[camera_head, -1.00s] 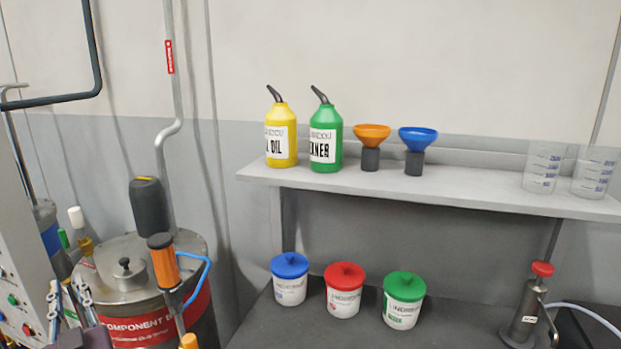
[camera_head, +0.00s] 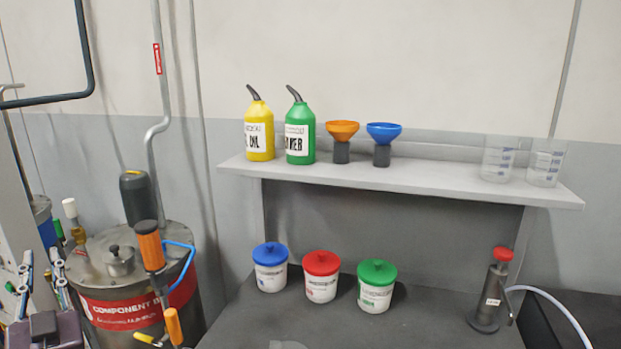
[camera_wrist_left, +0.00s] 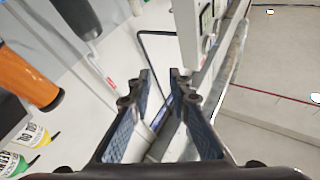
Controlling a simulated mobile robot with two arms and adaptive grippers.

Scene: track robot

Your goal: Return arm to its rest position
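My left gripper (camera_head: 42,276) is at the lower left edge of the head view, with its fingers pointing up. It is left of the steel drum (camera_head: 118,312) marked "COMPONENT B". In the left wrist view the two blue-padded fingers of my left gripper (camera_wrist_left: 164,86) are spread apart, with nothing between them. My right gripper is in neither view.
An orange handle (camera_head: 151,250) with a blue hose stands by the drum. A shelf (camera_head: 420,187) holds a yellow bottle (camera_head: 258,138), a green bottle (camera_head: 300,130), two funnels and two clear beakers. Below are lidded tubs and a red-topped pump (camera_head: 492,300).

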